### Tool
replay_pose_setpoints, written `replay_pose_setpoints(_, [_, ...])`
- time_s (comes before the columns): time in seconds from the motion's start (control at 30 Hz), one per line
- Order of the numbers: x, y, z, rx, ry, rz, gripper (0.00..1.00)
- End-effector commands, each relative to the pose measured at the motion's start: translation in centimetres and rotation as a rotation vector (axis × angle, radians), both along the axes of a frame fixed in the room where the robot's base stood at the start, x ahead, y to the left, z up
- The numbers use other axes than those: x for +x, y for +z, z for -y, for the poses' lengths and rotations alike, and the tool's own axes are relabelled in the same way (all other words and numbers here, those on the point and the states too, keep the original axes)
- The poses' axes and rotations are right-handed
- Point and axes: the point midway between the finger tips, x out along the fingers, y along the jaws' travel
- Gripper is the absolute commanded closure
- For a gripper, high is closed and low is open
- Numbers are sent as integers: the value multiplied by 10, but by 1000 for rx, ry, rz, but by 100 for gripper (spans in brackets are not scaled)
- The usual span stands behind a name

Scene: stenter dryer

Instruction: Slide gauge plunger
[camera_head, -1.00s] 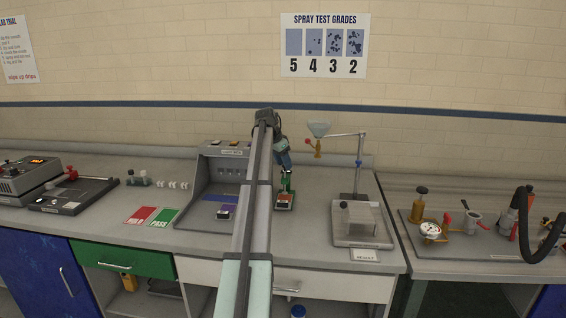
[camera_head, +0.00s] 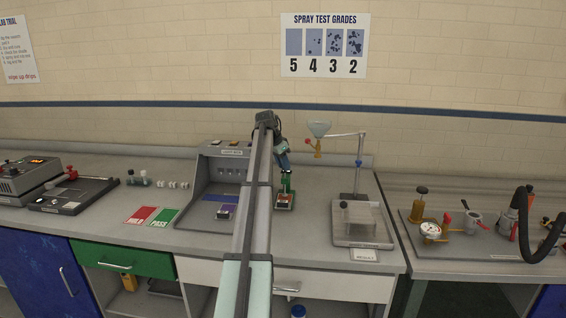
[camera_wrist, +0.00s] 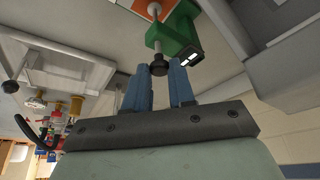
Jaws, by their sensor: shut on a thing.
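The gauge (camera_head: 284,203) stands on the bench right of my arm, a small green frame with a red and pale base. In the wrist view its green body (camera_wrist: 178,36) is at the top, with a metal rod and a black plunger knob (camera_wrist: 158,69) at the rod's end. My gripper (camera_wrist: 161,72) has its blue fingers on both sides of this knob and is shut on it. In the head view my gripper (camera_head: 286,174) is directly above the gauge, and its fingertips are too small to make out.
A grey light booth (camera_head: 222,170) stands left of my arm. A spray stand with a funnel (camera_head: 319,129) and a clear block on a tray (camera_head: 362,238) is to the right. Red and green cards (camera_head: 140,215) lie at left. Bare bench lies between gauge and tray.

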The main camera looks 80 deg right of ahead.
Motion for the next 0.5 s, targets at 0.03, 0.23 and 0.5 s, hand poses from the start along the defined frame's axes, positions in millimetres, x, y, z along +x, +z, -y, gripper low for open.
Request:
replay_pose_setpoints(0.03, [0, -6, -1, 1, 0, 1, 100])
replay_pose_setpoints(0.23, [0, -10, 0, -1, 0, 1, 100])
replay_pose_setpoints(0.5, [0, -10, 0, -1, 0, 1, 61])
